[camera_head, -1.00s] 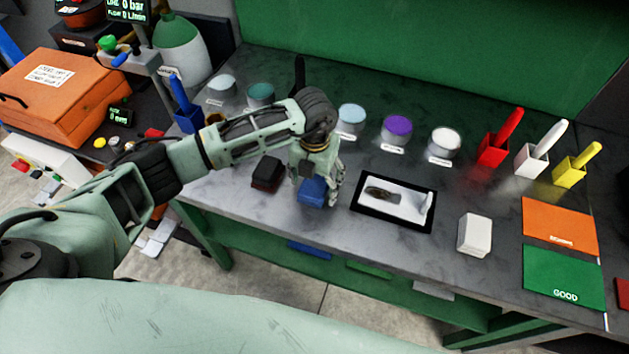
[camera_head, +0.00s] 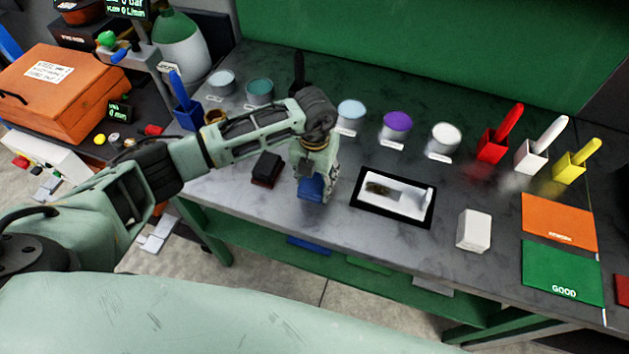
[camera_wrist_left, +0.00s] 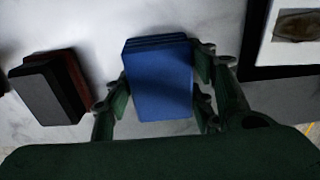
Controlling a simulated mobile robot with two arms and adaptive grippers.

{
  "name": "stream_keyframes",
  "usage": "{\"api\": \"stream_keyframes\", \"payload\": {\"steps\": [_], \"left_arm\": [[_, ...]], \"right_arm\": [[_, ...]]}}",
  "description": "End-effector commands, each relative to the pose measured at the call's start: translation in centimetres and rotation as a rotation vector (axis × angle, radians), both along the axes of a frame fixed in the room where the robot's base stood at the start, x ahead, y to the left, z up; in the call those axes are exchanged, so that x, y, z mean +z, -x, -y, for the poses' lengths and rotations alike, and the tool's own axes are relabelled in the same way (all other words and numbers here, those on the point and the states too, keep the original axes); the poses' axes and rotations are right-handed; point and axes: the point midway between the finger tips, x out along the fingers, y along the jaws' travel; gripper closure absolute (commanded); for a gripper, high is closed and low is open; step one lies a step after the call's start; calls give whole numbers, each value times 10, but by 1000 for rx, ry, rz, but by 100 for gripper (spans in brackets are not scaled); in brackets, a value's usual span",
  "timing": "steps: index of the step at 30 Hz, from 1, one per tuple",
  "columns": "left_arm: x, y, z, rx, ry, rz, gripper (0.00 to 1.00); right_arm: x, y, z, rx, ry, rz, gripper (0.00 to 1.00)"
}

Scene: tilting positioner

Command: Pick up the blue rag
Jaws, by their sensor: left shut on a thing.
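The blue rag (camera_head: 311,188) is a folded, layered block at the front of the grey bench, below my left gripper (camera_head: 314,186). In the left wrist view the rag (camera_wrist_left: 160,85) sits between the two fingers of my left gripper (camera_wrist_left: 160,88), which are shut on its sides. The gripper points down and partly hides the rag in the head view. I cannot tell whether the rag touches the bench top. My right gripper is not in view.
A black and dark red block (camera_head: 267,169) lies just left of the rag. A black-framed white tray (camera_head: 427,217) with a dark piece is to the right. A white box (camera_head: 474,231) stands farther right. Several round pots, such as a purple one (camera_head: 396,127), line the back.

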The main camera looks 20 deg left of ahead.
Motion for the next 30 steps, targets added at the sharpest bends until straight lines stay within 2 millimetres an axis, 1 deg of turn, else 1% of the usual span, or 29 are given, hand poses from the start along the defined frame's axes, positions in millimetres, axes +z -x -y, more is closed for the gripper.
{"api": "stream_keyframes", "payload": {"steps": [5,8,11,14,15,17,24,27,30], "left_arm": [[2,-1,0,0,0,1,76],[7,-1,0,0,0,3,76],[17,-1,0,0,1,4,76],[34,-2,0,-1,1,7,76],[41,-1,4,-4,2,7,76],[48,5,19,-7,5,5,76],[80,22,69,-6,2,6,76],[92,28,87,-6,2,5,76],[100,32,99,-3,2,3,76]], "right_arm": [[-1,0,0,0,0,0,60],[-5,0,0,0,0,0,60],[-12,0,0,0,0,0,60],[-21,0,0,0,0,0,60],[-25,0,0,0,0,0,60],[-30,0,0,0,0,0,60],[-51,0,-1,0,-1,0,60],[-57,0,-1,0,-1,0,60],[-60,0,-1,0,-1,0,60]]}}
